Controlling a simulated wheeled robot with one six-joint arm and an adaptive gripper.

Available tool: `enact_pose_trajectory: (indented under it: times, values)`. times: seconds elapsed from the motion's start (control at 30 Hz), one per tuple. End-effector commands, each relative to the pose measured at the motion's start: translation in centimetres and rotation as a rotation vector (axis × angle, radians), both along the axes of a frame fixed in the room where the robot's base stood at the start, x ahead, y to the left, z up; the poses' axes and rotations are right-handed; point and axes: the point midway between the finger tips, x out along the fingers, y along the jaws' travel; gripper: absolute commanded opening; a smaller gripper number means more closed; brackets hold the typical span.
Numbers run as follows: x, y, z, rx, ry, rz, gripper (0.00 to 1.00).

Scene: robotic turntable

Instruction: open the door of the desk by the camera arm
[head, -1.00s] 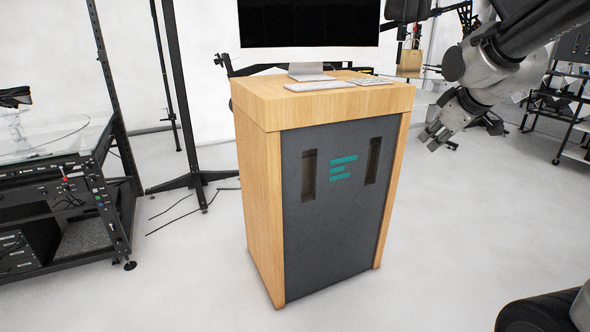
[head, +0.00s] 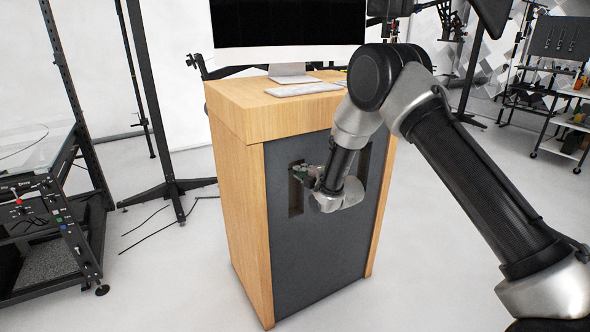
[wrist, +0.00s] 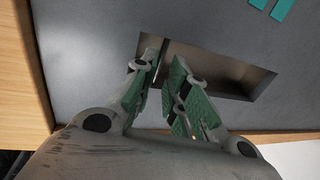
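The desk (head: 240,190) is a wooden cabinet with a dark grey front door (head: 325,250), which looks closed. The door has two upright recessed slots. My gripper (head: 302,172) is at the left slot (head: 296,201). In the wrist view my gripper (wrist: 165,68) has its two green-padded fingers apart, with a narrow gap between them. Their tips overlap one end of the slot (wrist: 235,78); how deep they reach, or whether they touch its edge, I cannot tell. My arm hides the door's middle and part of the right slot. The teal logo (wrist: 282,8) shows at the wrist view's top edge.
A monitor (head: 288,22) and a keyboard (head: 304,89) stand on the desk. A black equipment rack (head: 75,240) with a glass top is at the left, beside a dark stand (head: 170,185). The floor before the desk is clear. A shelf cart (head: 550,110) is far right.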

Motion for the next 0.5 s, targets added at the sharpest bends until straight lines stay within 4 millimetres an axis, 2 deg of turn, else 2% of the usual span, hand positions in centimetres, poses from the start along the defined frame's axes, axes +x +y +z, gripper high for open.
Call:
enact_pose_trajectory:
  times: [0.23,0.5]
  values:
    - [3.4,2.3,-0.8,0.001,0.002,0.0,0.15]
    - [4.8,3.2,-1.1,0.001,0.003,-0.002,0.15]
